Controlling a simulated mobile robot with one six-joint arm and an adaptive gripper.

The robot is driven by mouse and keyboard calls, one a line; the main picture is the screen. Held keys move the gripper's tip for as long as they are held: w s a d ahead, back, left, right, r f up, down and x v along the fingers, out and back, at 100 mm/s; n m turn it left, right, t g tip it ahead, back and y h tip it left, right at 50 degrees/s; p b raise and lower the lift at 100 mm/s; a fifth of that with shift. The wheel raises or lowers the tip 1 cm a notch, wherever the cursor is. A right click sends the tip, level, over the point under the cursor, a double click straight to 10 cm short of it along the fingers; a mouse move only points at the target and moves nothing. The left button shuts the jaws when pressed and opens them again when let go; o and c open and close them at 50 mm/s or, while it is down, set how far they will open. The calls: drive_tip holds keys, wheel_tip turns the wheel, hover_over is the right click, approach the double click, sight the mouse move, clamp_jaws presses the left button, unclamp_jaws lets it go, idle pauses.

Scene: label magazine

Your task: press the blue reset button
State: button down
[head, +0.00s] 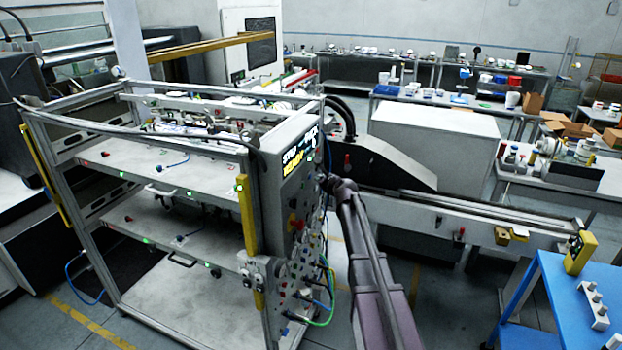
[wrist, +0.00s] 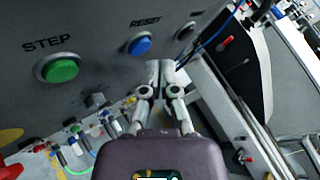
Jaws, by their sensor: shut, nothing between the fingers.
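The blue reset button (wrist: 139,45) is a round blue cap in a metal ring on the grey panel, under the word RESET, in the upper middle of the wrist view. My gripper (wrist: 160,66) is shut and empty. Its fingertips appear just below and to the right of the blue button in the picture; I cannot tell how far they are from the panel. In the head view my arm (head: 372,265) reaches up to the side of the machine's control panel (head: 285,160), and the blue button cannot be made out there.
A green button (wrist: 61,69) under the word STEP sits left of the blue one. Another button (wrist: 185,31) is at its right. Knobs and cables (wrist: 75,150) lie below on the panel. A conveyor (head: 480,213) runs to the right. A blue table (head: 565,305) stands at lower right.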

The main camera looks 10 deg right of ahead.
drive_tip(key=shift+s+d, duration=0.75)
drive_tip(key=shift+d, duration=0.25)
drive_tip(key=shift+s+d, duration=0.75)
drive_tip(key=shift+d, duration=0.25)
drive_tip(key=s+a+f+n+g+y, duration=0.1)
drive_tip(key=s+a+f+n+g, duration=0.6)
drive_tip(key=s+a+n, duration=0.6)
drive_tip(key=s+a+f+n+g+h, duration=0.1)
drive_tip(key=s+f+n+g+h, duration=0.15)
drive_tip(key=s+n, duration=0.7)
drive_tip(key=s+f+n+g+h, duration=0.1)
drive_tip(key=s+f+n+g, duration=0.4)
drive_tip(key=s, duration=0.7)
drive_tip(key=s+f+b, duration=0.3)
drive_tip(key=f+b, duration=0.6)
drive_tip(key=b, duration=0.1)
drive_tip(key=shift+s+n, duration=0.2)
drive_tip(key=shift+n, duration=0.25)
drive_tip(key=shift+a, duration=0.1)
